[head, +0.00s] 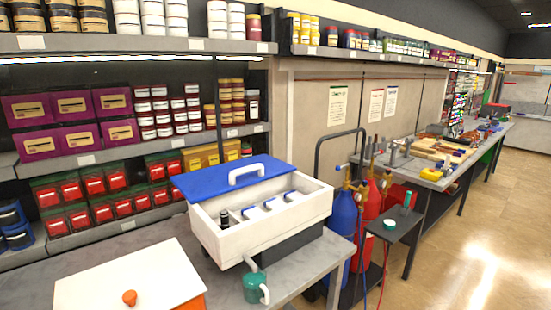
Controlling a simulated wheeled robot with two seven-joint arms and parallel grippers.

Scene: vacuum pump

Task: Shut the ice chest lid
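The ice chest (262,233) is a white box on the grey table in the middle of the head view. Its blue lid (215,181) has a white handle (260,173) and lies toward the back left of the box. The front part of the box is uncovered. Inside are a dark bottle (224,219) and several blue-and-white items (268,204). Whether the lid is hinged or slid back, I cannot tell. Neither of my grippers is in view.
A white box with an orange knob (129,297) stands at the front left. A teal mug (256,287) sits at the table's front edge, close to the chest. Blue and red gas cylinders (343,214) stand right of the table. Stocked shelves (150,145) rise behind.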

